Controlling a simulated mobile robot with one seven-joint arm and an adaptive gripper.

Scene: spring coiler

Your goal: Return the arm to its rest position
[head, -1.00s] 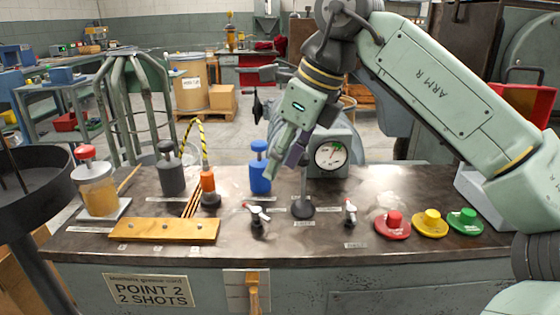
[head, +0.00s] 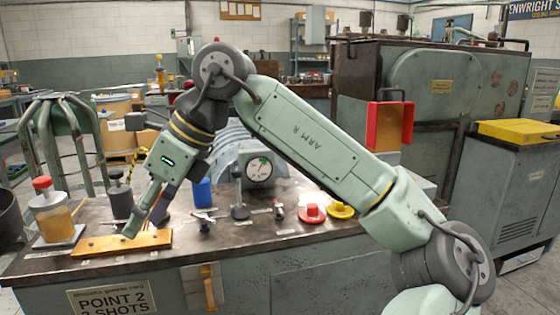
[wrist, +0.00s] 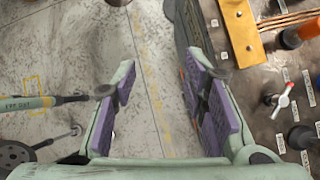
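My arm (head: 322,138) is raised and bent at the elbow, reaching across the front of the workbench (head: 330,250). My gripper (head: 148,218) points down and overlaps the right end of the yellow plate (head: 100,245) in the head view. In the wrist view, my gripper (wrist: 160,105) has its purple-padded fingers wide apart with nothing between them. Bare floor shows between the fingers, and the bench edge and the yellow plate (wrist: 239,30) lie to their right. The fingertips look clear of the plate.
On the bench stand a jar with a red knob (head: 48,212), a dark canister (head: 120,200), a blue canister (head: 201,193), a gauge (head: 259,171) and red (head: 312,213) and yellow (head: 341,210) buttons. A grey cabinet (head: 505,185) stands at right. Open floor lies beside the bench.

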